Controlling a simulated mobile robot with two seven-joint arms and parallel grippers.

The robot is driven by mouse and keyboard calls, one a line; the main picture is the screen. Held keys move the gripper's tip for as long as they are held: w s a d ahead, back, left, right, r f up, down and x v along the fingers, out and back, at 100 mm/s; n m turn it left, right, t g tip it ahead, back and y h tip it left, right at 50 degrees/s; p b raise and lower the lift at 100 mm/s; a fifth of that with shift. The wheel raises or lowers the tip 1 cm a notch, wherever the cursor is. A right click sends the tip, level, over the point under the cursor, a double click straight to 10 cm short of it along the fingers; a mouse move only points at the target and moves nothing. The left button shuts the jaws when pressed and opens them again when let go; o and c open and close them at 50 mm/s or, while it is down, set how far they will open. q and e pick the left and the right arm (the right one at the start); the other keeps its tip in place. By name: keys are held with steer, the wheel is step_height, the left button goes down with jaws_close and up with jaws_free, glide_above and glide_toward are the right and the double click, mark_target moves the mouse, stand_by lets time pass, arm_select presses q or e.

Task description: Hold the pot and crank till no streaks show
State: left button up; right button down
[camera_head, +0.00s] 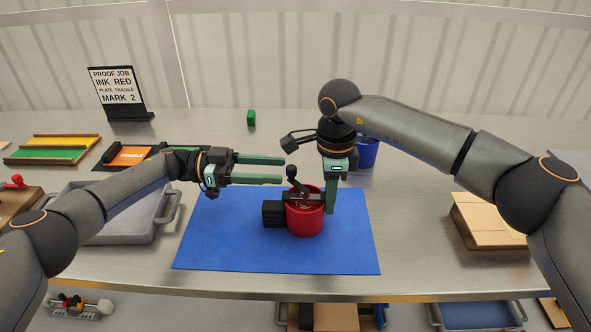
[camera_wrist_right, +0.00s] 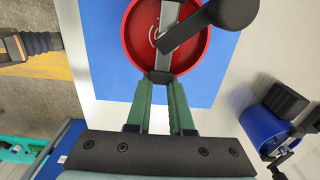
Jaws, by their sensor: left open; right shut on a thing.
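The red pot (camera_head: 308,223) stands on the blue mat (camera_head: 215,245), with a dark block (camera_head: 273,214) on its left side. Its crank (camera_head: 291,173) has a black knob, toward the pot's back left; the knob and grey bar also show in the right wrist view (camera_wrist_right: 235,10). Inside the pot (camera_wrist_right: 140,40) a pale curved streak shows on the red.
A blue pot (camera_head: 367,152) stands behind my right gripper; its own crank shows in the wrist view. A green block (camera_head: 251,118) is at the back. A sign (camera_head: 116,90) reads "INK RED", "MARK 2".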

mark_target(291, 167)
arm_select(q)
steer(key=shift+a, duration=2.25)
steer(key=shift+w, duration=0.1)
step_height(291, 167, up, 6)
steer(key=d+f+t+y, duration=0.1)
steer(key=d+t+y, duration=0.1)
steer(key=shift+s+a+n+t+y, duration=1.15)
steer(key=shift+s+n+t+y, duration=0.85)
steer(key=shift+s+n+t, duration=0.8)
steer(key=shift+g, duration=0.3)
steer(key=x, duration=1.1)
steer(key=shift+w+f, duration=0.35)
steer(key=shift+w, duration=0.05)
jaws_close()
